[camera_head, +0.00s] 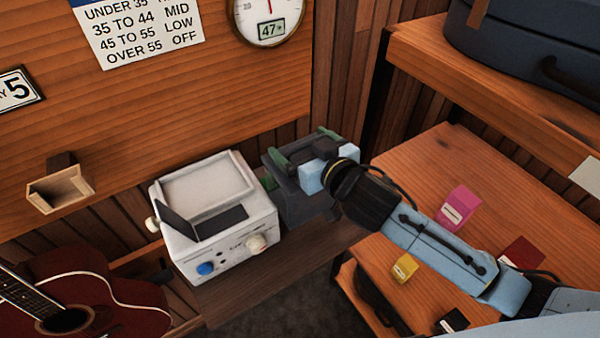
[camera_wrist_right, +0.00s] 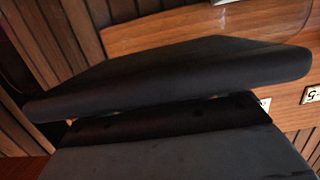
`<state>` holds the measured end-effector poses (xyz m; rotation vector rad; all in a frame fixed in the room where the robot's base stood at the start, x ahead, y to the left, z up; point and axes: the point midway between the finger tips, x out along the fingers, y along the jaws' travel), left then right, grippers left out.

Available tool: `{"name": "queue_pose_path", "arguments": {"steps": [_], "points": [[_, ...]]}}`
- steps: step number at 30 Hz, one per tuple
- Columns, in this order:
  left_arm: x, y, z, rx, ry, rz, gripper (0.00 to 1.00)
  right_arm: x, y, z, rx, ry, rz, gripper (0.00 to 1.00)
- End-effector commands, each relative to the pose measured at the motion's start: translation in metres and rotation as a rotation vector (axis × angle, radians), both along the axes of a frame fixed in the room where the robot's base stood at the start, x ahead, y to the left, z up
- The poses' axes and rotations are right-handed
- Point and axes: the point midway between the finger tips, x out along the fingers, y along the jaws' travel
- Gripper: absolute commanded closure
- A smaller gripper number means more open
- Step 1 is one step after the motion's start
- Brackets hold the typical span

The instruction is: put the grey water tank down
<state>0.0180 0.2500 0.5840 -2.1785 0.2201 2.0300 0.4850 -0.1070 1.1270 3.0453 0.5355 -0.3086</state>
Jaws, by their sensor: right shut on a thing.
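The grey water tank (camera_head: 308,207) is a dark grey box with green parts at its top edge, right of the white humidifier-like unit (camera_head: 215,222) in the head view. My right gripper (camera_head: 315,172) is shut on the tank at its top and partly covers it. The tank is over or on the brown shelf (camera_head: 245,280); I cannot tell whether its underside touches. In the right wrist view a large dark surface (camera_wrist_right: 180,155) fills the lower part, too close to identify surely. My left gripper is not in view.
The white unit has an open recess on top, a blue knob and a white knob.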

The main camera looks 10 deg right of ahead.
Motion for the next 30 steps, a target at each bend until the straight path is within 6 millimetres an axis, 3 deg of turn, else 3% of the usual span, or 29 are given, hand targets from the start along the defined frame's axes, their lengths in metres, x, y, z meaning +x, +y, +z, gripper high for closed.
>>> {"name": "queue_pose_path", "arguments": {"steps": [3,8,15,29,30], "points": [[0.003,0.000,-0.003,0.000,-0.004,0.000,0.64,0.000,0.001,-0.022,0.001,-0.001,0.001,0.53],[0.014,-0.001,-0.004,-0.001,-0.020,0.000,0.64,0.000,0.001,-0.035,0.001,-0.003,0.000,0.53],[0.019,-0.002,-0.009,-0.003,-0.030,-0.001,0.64,0.000,0.000,-0.068,0.001,-0.001,-0.001,0.53],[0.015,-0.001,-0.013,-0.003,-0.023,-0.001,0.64,0.000,0.001,-0.076,0.002,-0.002,0.001,0.53],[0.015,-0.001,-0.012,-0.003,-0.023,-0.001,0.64,0.000,0.001,-0.076,0.001,-0.002,0.000,0.02]]}}
